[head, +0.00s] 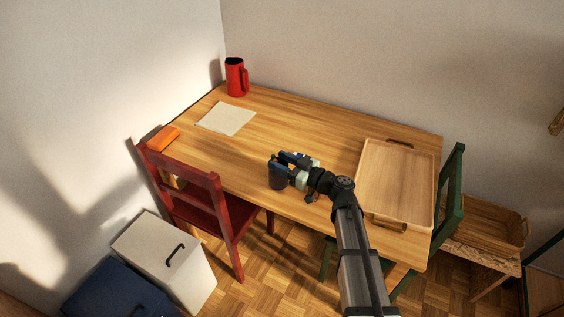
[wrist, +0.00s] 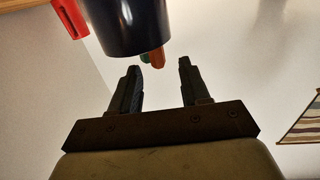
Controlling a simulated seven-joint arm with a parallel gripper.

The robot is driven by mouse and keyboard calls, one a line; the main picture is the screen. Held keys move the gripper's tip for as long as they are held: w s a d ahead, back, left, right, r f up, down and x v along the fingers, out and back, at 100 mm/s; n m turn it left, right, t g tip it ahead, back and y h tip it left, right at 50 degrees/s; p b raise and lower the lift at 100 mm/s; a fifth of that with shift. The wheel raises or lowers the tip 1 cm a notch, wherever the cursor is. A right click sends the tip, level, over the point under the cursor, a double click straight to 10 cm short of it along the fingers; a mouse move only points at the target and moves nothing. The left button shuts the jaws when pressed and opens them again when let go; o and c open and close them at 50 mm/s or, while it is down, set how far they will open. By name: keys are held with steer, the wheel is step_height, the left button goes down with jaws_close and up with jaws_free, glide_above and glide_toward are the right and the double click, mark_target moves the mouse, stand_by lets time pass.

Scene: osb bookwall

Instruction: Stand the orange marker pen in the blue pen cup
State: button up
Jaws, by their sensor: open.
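The blue pen cup (head: 278,182) stands near the table's front edge in the head view. The wrist view is upside down; there the dark blue cup (wrist: 125,22) fills the top centre. The orange end of a marker pen (wrist: 157,56) shows past the cup's rim, beside a green tip (wrist: 145,58). The rest of the pen is hidden by the cup wall. My gripper (head: 283,163) is at the cup's top in the head view. In the wrist view its two fingers (wrist: 159,64) are apart, with nothing seen held between them.
A wooden tray (head: 367,178) lies on the right of the table (head: 310,125). A red pitcher (head: 236,78), a pale sheet (head: 226,119) and an orange block (head: 162,138) are at the back and left. A red chair (head: 215,200) stands in front. The table's middle is clear.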

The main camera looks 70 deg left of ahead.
steer(key=v, duration=1.3)
steer(key=shift+w+d, duration=0.25)
stand_by(0.5)
